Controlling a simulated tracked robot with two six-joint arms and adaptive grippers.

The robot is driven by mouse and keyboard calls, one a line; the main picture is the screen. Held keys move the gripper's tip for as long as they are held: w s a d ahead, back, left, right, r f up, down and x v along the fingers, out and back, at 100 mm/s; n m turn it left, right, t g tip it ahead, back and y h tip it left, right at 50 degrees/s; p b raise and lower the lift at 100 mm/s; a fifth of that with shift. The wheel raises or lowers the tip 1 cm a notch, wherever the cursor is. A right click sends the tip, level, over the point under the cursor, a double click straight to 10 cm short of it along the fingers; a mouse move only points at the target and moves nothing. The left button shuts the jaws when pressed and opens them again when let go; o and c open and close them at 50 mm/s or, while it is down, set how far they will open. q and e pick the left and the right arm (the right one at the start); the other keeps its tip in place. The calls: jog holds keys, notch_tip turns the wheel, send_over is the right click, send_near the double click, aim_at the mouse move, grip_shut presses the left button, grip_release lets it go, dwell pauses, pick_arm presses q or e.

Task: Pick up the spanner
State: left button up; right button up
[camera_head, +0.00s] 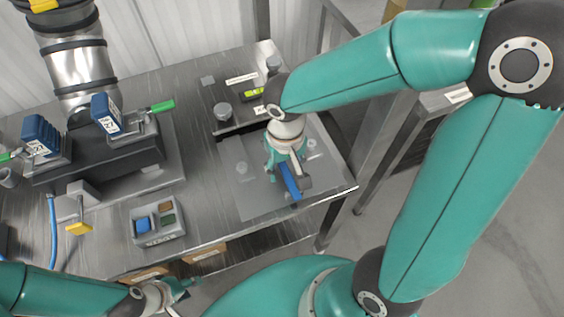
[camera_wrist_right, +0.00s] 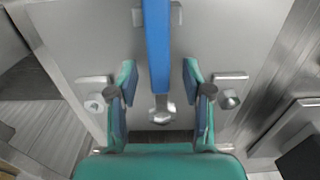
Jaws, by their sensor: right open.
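The spanner (camera_head: 289,181) has a blue handle and lies on a grey plate at the right end of the metal bench. In the right wrist view its blue handle (camera_wrist_right: 158,45) runs down the middle to a silver end. My right gripper (camera_head: 287,168) is above the spanner and hides part of it in the head view. In the right wrist view my right gripper (camera_wrist_right: 160,92) is open, with one finger on each side of the spanner and a gap on both sides. My left gripper (camera_head: 172,294) is low at the front, away from the spanner; its jaw opening is unclear.
The grey plate (camera_head: 250,207) has small pegs and holders beside the spanner. A dark fixture with green-handled clamps (camera_head: 140,150) stands at the left. Bare bench lies between the box and the plate.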

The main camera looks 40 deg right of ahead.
grip_shut()
jog(key=shift+r, duration=0.15)
dwell(0.4)
notch_tip(320, 180, up, 19)
jog(key=p, duration=0.2)
jog(key=m, duration=1.7)
send_over(284, 169)
jog(key=w, duration=0.4)
notch_tip(284, 169, down, 12)
jog(key=shift+s+f, duration=0.15)
jog(key=shift+f, duration=0.1)
jog(key=shift+f+b, duration=1.4)
jog(key=shift+f, duration=0.35)
